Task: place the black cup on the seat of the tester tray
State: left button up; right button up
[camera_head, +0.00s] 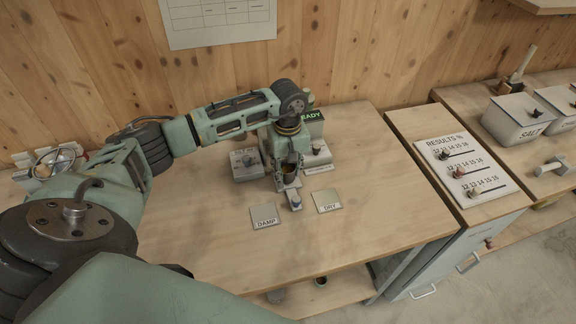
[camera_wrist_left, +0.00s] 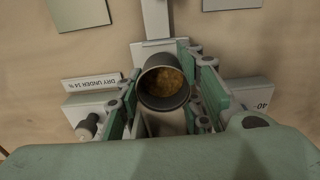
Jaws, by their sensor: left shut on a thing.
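My left gripper (camera_head: 288,172) is shut on the black cup, in front of the tester on the bench. In the left wrist view the cup (camera_wrist_left: 164,86) sits between the gripper's fingers, mouth toward the camera, with brown grainy feed inside. The pale tester tray (camera_head: 295,202) sticks out toward the front, just below the gripper; it also shows in the left wrist view (camera_wrist_left: 157,18), running up from behind the cup. The cup and fingers hide the seat. I cannot tell whether the cup touches it. My right gripper is in neither view.
The tester has a green READY display (camera_head: 313,122). A grey box (camera_head: 246,164) stands left of the gripper. The DAMP card (camera_head: 265,216) and DRY card (camera_head: 327,200) lie in front, either side of the tray. A results board (camera_head: 462,168) is at right.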

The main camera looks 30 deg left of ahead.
pick_arm(q)
jog(key=shift+f, duration=0.1)
jog(key=shift+f, duration=0.1)
jog(key=o, duration=1.2)
jog(key=shift+c, duration=0.2)
